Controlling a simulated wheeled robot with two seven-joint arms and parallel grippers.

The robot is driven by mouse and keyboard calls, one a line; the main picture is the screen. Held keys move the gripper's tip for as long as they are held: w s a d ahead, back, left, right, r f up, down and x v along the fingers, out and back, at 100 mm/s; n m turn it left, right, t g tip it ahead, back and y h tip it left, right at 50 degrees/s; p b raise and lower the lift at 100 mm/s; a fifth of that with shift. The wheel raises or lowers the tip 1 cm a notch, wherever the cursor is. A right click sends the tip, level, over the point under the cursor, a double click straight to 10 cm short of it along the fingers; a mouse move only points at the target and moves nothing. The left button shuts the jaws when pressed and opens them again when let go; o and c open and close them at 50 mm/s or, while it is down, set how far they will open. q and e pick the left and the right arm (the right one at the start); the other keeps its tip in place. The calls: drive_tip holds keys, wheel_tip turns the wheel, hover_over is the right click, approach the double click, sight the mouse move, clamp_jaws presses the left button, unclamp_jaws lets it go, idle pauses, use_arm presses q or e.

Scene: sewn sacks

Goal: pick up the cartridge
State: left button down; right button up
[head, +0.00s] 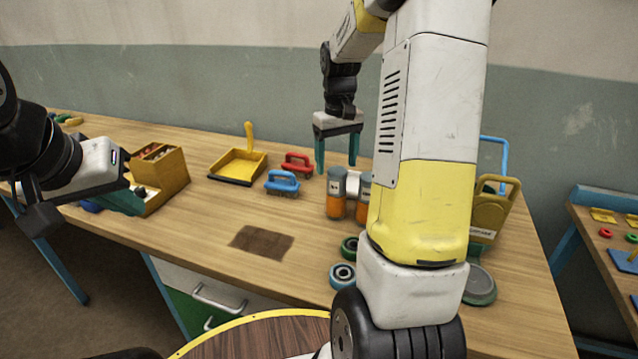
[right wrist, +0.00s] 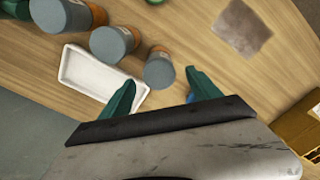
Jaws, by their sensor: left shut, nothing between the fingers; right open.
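Orange cylinders with grey caps, likely the cartridges, stand upright on the bench; one (head: 336,192) is in plain sight in the head view and another (head: 363,190) is partly behind my right arm. The right wrist view shows several grey caps, the closest cartridge (right wrist: 158,70) lying beyond my fingertips. My right gripper (head: 338,160) is open and empty, its green fingers pointing down above the back of the bench; its fingers also show in the right wrist view (right wrist: 162,90). My left gripper (head: 132,202) is shut and empty at the left, beside a yellow box.
The yellow box (head: 165,175), yellow dustpan (head: 238,165), red brush (head: 297,164) and blue brush (head: 282,183) stand left of the cartridges. A brown patch (head: 262,241) lies on the bench (head: 190,225). A white tray (right wrist: 92,78) sits beside the cartridges. Rings (head: 343,275) lie nearer.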

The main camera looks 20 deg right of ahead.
sight(337, 185)
wheel_tip(337, 185, down, 8)
drive_tip(key=shift+s+d+r, duration=0.1)
drive_tip(key=shift+r, duration=0.05)
clamp_jaws()
idle(0.5)
